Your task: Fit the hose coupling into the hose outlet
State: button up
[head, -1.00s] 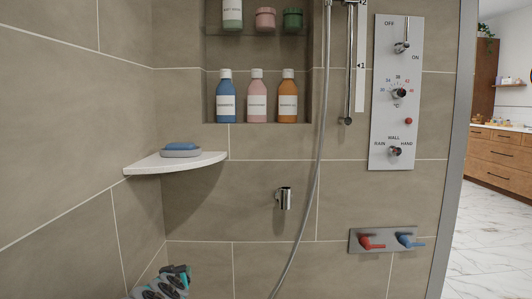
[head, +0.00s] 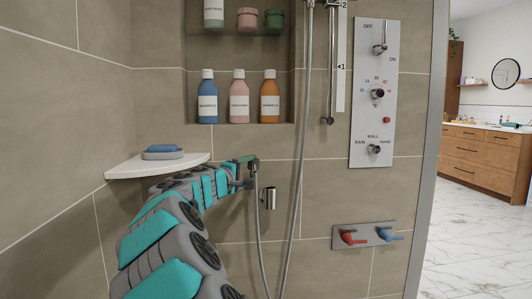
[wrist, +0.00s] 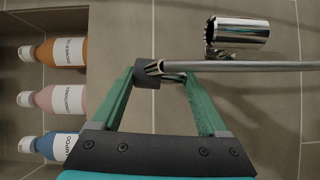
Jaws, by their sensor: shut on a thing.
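My gripper (head: 249,170) is shut on the hose coupling, in front of the back wall and right of the corner shelf. In the wrist view my gripper (wrist: 166,75) has its green fingers on both sides of the dark coupling (wrist: 147,72), partly hidden between them. A thin grey hose (wrist: 255,66) runs from it and hangs down in the head view (head: 259,225). A short chrome cylinder on the wall, apparently the hose outlet (head: 270,198), is just right of and below my gripper. The outlet (wrist: 240,33) shows beside the hose in the wrist view, apart from the coupling.
A corner shelf (head: 120,171) with a blue soap on a dish is at the left. Several bottles stand in the wall niche (head: 285,105). A second hose (head: 296,190) hangs right of the outlet. A control panel (head: 360,145) and a red-and-blue lever plate (head: 364,237) are further right.

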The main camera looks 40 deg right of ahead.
jog(key=s+d+r, duration=0.1)
jog(key=r, duration=0.1)
jog(key=s+d+r+g, duration=0.1)
jog(key=r, duration=0.1)
jog(key=s+d+r+g+h, duration=0.1)
jog(key=d, duration=0.1)
jog(key=shift+s+d+r, duration=0.1)
jog(key=shift+r, duration=0.3)
jog(key=shift+f, duration=0.1)
jog(key=shift+f+b, duration=2.6)
jog(key=shift+f, duration=0.3)
jog(key=shift+f+b, duration=1.05)
jog(key=shift+f, duration=0.15)
jog(key=shift+r, duration=0.1)
jog(key=shift+r+p, duration=2.85)
jog(key=shift+r, duration=0.95)
jog(key=shift+f, duration=0.2)
